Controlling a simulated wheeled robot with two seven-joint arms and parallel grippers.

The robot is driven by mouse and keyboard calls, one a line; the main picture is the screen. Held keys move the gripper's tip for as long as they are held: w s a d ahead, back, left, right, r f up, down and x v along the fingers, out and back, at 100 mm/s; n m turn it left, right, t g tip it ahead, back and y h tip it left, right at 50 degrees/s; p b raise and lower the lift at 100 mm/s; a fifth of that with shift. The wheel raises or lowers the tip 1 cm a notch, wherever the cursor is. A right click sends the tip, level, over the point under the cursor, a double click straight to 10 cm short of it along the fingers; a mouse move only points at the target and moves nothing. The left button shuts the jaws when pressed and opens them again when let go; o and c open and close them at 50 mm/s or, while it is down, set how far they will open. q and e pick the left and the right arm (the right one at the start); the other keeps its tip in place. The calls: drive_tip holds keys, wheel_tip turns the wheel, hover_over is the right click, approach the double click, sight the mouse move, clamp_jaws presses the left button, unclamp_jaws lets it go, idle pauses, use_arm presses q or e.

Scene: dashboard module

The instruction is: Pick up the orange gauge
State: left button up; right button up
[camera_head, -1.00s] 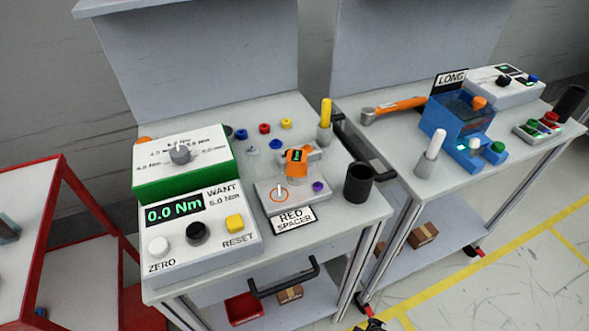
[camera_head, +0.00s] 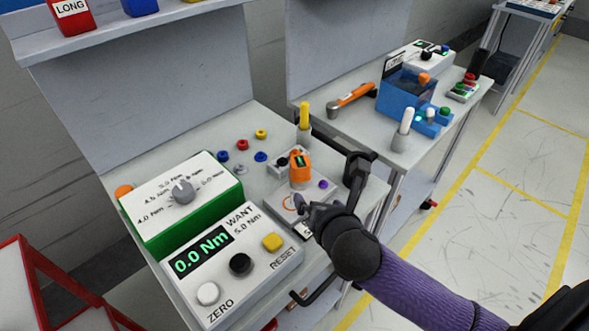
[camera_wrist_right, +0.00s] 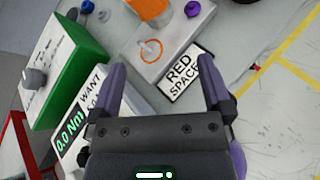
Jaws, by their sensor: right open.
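The orange gauge (camera_head: 300,168) stands upright on the grey fixture block on the near bench, its small dark display facing up. In the right wrist view the lower part of its orange body (camera_wrist_right: 151,10) shows at the top edge, beyond the fingertips. My right gripper (camera_head: 305,205) reaches in from the lower right, just in front of the gauge and apart from it. In the right wrist view my right gripper (camera_wrist_right: 160,82) is open, with nothing between its fingers. The RED SPACER label (camera_wrist_right: 183,75) lies ahead near the right finger. My left gripper is not in view.
The torque display box (camera_head: 235,262) and green-fronted dial box (camera_head: 185,200) stand left of the gauge. A yellow-handled tool (camera_head: 304,117) stands behind it. A purple knob (camera_wrist_right: 193,9) is close by. Several coloured caps (camera_head: 242,144) lie behind left. A second bench (camera_head: 360,130) stands beyond.

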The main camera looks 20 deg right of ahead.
sight(303, 168)
drive_tip(key=w+n+b, duration=0.1)
drive_tip(key=w, duration=0.2)
drive_tip(key=w+d+f+n+t+b, duration=0.1)
drive_tip(key=w+n+b, duration=0.1)
drive_tip(key=w, duration=0.2)
drive_tip(key=w+n+b, duration=0.1)
drive_tip(key=w, duration=0.2)
drive_tip(key=shift+w+d+f, duration=0.15)
drive_tip(key=shift+d, duration=0.2)
drive_tip(key=shift+w+b, duration=0.3)
drive_tip(key=shift+w, duration=0.1)
drive_tip(key=shift+d, duration=0.1)
drive_tip(key=shift+c, duration=0.7)
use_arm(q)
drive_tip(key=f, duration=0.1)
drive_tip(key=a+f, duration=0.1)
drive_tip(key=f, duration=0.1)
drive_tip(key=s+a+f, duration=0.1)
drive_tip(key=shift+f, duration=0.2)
use_arm(e)
clamp_jaws()
